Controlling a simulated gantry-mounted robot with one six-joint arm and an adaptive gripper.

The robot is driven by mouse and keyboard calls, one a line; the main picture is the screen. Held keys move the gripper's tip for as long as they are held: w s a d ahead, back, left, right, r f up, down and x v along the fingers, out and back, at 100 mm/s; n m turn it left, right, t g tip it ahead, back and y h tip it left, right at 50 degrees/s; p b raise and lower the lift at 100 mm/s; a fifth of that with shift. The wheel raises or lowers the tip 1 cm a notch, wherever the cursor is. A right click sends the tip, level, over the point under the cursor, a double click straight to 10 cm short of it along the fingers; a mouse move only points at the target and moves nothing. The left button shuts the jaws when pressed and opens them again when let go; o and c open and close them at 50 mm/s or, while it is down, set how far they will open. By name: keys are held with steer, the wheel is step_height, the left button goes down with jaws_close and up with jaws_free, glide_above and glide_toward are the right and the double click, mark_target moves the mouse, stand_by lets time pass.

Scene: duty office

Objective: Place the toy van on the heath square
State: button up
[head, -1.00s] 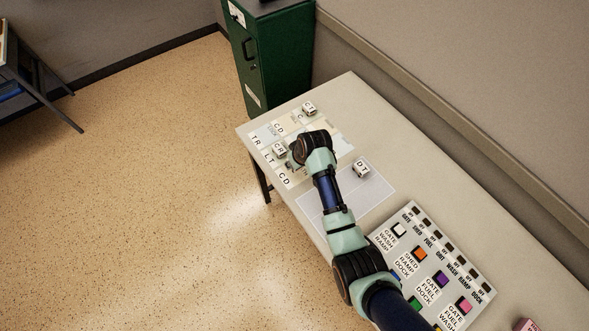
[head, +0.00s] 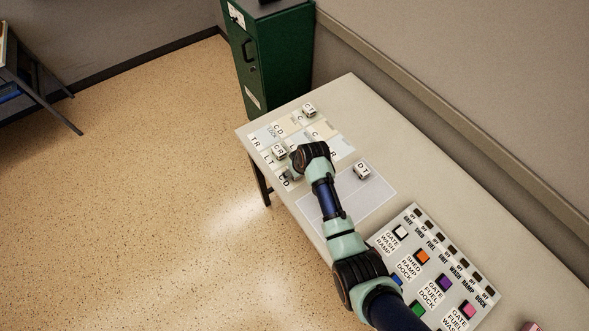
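Small white toy vehicles with letters stand on and beside a pale grid board (head: 322,128) of squares. One marked CT (head: 309,110) is at the far end, one marked CR (head: 280,152) is near the left edge, and one marked DT (head: 361,170) is on a pale outlined mat (head: 375,197). I cannot tell which is the van. No square can be read as heath. My gripper (head: 297,173) points down over the board's near part, right of the CR vehicle. My wrist hides its fingers, some squares and whatever may be between them.
A grey button panel (head: 452,251) with coloured buttons and labels lies at the table's near right. A green cabinet (head: 275,65) stands behind the table (head: 352,92). A wall runs along the right side. A pink object (head: 533,327) shows at the bottom edge.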

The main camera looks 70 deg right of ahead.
steer(key=shift+r, duration=0.3)
steer(key=p+v, duration=0.3)
steer(key=v, duration=0.8)
steer(key=shift+s+r+p, duration=0.25)
steer(key=shift+r+p, duration=0.05)
steer(key=shift+p, duration=0.1)
steer(key=shift+a, duration=0.15)
steer(key=w+a+r+n+t, duration=0.15)
steer(key=w+a+r, duration=0.25)
steer(key=a, duration=0.4)
steer(key=w+a+r+n+t, duration=0.1)
steer(key=w+a+r+t, duration=0.1)
steer(key=w+a+r, duration=0.45)
steer(key=w+a+r+n+t, duration=0.2)
steer(key=w+a+r, duration=0.1)
steer(key=a, duration=0.6)
steer(key=s+a+r+n+t+y, duration=0.1)
steer(key=a+r, duration=0.3)
steer(key=a, duration=0.4)
steer(key=s+a+r+n+t+y, duration=0.1)
steer(key=s+a+r+t, duration=0.1)
steer(key=a+r, duration=0.3)
steer(key=a, duration=0.4)
steer(key=shift+s+r+t, duration=0.15)
steer(key=shift+r+t, duration=0.05)
steer(key=shift+t, duration=0.15)
